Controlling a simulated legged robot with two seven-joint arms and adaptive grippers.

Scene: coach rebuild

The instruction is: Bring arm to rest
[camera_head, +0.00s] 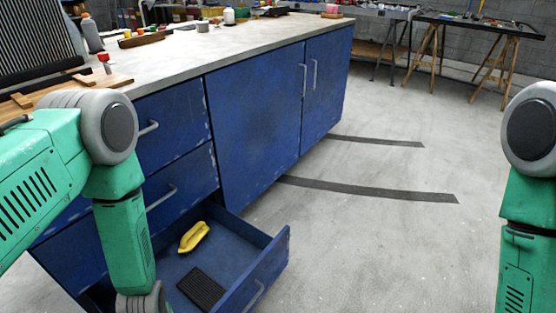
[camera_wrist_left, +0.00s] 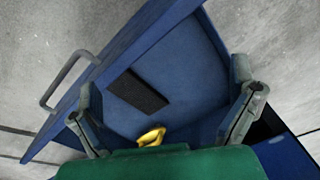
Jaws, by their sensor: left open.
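My left arm (camera_head: 122,225) comes in from the left in the head view and reaches down at the open bottom drawer (camera_head: 268,266). Its gripper lies outside the head view. In the left wrist view the left gripper (camera_wrist_left: 163,76) has its fingers spread wide over the drawer, with nothing between the tips. A yellow object (camera_head: 194,236) and a dark ribbed pad (camera_head: 202,289) lie on the drawer floor. The yellow object (camera_wrist_left: 152,137) is partly hidden by my green gripper body in the wrist view. My right arm (camera_head: 527,215) hangs at the right edge; its gripper is out of frame.
The blue cabinet (camera_head: 252,130) has shut doors and drawers above the open drawer. Its worktop (camera_head: 185,47) holds bottles, cups and a wooden tray (camera_head: 141,40). A trestle table (camera_head: 480,24) stands at the back right. The grey floor between is clear apart from dark strips (camera_head: 368,189).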

